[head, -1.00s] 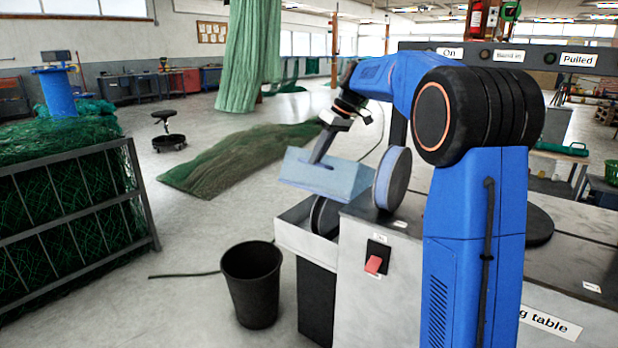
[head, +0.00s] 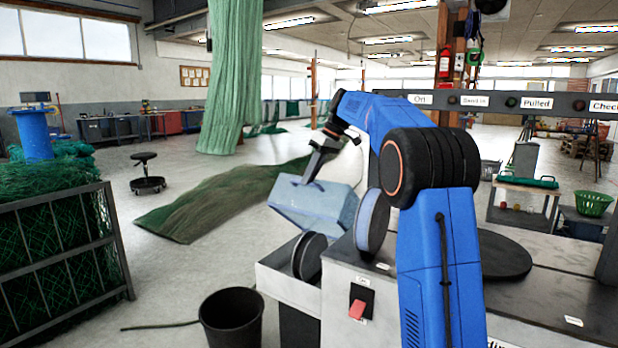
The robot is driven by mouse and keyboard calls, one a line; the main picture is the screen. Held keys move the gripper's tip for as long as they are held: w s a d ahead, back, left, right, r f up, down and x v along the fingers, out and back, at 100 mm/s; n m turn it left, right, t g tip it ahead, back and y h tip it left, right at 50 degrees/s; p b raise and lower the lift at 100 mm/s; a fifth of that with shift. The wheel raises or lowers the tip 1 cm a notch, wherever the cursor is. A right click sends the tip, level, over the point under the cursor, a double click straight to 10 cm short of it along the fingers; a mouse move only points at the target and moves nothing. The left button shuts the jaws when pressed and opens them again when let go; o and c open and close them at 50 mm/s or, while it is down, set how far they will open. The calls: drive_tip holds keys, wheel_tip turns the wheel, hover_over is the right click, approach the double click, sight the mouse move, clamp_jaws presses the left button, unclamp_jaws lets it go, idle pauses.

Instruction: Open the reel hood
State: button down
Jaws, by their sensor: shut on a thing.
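The reel hood (head: 315,207) is a pale blue box-shaped cover. It is tilted up, clear of the open grey housing (head: 285,285). A dark reel (head: 309,257) shows below it inside the housing. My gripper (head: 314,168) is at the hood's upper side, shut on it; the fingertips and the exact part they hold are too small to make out. My blue arm reaches over from the right, hiding part of the bench.
A disc with a pale blue face (head: 372,222) stands upright on the bench beside the hood. A red switch (head: 357,308) is on the bench front. A black bin (head: 231,318) stands on the floor. A green net (head: 215,200) lies behind.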

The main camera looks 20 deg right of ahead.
drive_tip(key=c, duration=1.8)
unclamp_jaws()
drive_tip(key=shift+w+d+f, duration=0.15)
drive_tip(key=shift+d+f, duration=0.2)
drive_tip(key=shift+f, duration=0.1)
drive_tip(key=shift+a+r, duration=0.1)
drive_tip(key=shift+a+r, duration=0.1)
drive_tip(key=shift+r, duration=0.05)
wheel_tip(320, 180, up, 10)
drive_tip(key=shift+f, duration=0.1)
